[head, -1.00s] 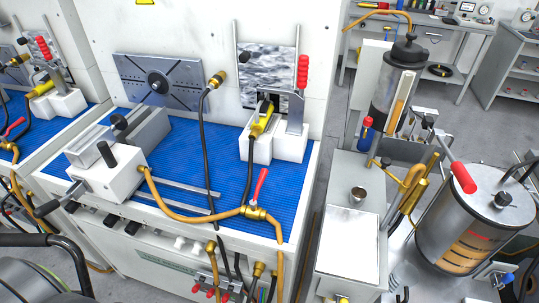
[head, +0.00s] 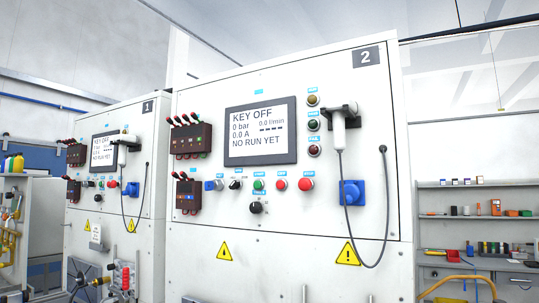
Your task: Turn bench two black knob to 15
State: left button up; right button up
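Bench two (head: 205,130) is the tall white cabinet marked with a grey "2" plate (head: 367,57) at its upper right. A round black knob (head: 257,207) sits low on its panel, below the row of buttons; its setting is too small to read. A smaller black switch (head: 235,184) is above and left of it. The display (head: 261,132) reads "KEY OFF", "0 bar", "0.0 A" and "NO RUN YET". Neither gripper is in view.
Green (head: 258,184) and red (head: 306,184) buttons sit close above the knob. Bench one (head: 120,170) stands at left; shelves (head: 475,225) are at right.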

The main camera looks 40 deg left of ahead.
aim_at(255, 208)
jog(key=u, duration=1.2)
